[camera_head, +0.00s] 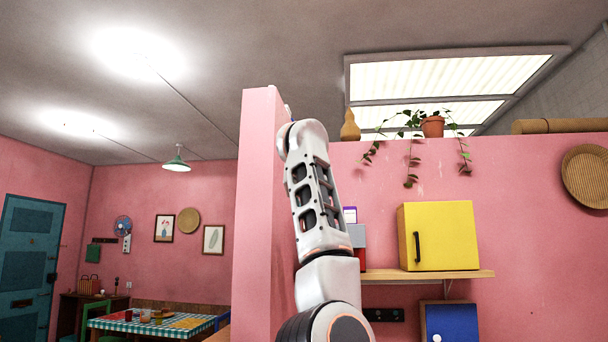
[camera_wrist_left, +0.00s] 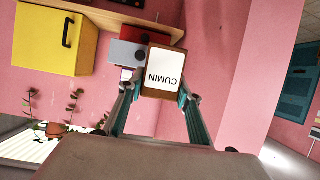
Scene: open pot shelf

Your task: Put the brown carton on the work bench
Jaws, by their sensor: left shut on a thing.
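The brown carton (camera_wrist_left: 163,75) has a white label reading CUMIN and shows in the left wrist view. My left gripper (camera_wrist_left: 158,91) is shut on it, one finger on each side. The carton appears in front of the red and grey boxes near the shelf; I cannot tell whether it still touches the shelf. In the head view my left arm stands up in the middle, and its gripper and the carton cannot be made out. My right gripper is in neither view. I cannot identify a work bench in either view.
The wooden shelf (camera_head: 441,274) carries a yellow cabinet (camera_head: 438,236); a grey box (camera_wrist_left: 126,54) and a red box (camera_wrist_left: 130,34) are close to the carton. A blue-fronted box (camera_head: 449,323) is below the shelf. A pink wall edge (camera_head: 257,200) stands left of my arm.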

